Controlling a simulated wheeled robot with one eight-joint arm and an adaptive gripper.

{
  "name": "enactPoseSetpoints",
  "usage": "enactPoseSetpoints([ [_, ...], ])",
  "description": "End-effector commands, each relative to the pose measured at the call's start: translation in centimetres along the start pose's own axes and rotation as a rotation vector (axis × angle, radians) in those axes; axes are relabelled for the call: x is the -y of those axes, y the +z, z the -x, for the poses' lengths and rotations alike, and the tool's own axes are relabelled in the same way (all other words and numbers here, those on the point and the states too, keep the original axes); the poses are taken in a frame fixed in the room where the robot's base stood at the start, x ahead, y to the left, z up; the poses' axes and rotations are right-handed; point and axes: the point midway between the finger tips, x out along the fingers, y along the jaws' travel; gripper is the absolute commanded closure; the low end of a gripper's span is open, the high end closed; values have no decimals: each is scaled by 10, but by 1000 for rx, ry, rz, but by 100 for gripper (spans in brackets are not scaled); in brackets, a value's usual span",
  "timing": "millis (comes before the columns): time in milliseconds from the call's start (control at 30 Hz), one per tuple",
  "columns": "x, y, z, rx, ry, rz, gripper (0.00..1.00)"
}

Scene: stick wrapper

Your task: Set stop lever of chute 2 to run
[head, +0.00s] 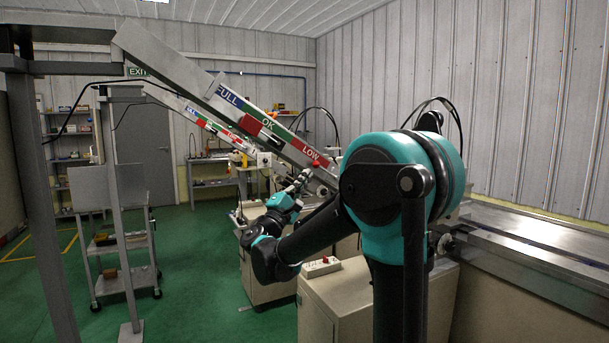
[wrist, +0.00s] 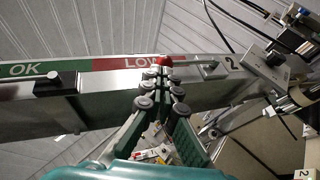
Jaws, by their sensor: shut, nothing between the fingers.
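The nearer chute (head: 180,68) slopes down to the right in the head view, with a FULL, OK and LOW strip. A red knob (wrist: 166,60), which looks like the stop lever's end, is at the LOW end, just beyond my fingertips. It also shows in the head view (head: 316,163). My gripper (wrist: 160,80) is shut and empty, with its tips close to the knob; I cannot tell if they touch.
A second chute (head: 212,122) runs behind, further left. A black knob (wrist: 68,79) sits on the chute's side, and a metal block with a dark knob (wrist: 270,65) is at the right. A cabinet with a red-button box (head: 322,267) stands below my arm.

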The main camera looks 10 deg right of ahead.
Motion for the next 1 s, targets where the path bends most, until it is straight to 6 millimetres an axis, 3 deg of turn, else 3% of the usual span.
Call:
enactPoseSetpoints([
  [500, 0, -1, 84, -1, 1, -1, 100],
  [733, 2, 1, 102, 1, -9, 0, 100],
  [867, 32, 14, 96, 2, -103, -9, 100],
  [1000, 105, 44, 92, 8, -338, -47, 100],
])
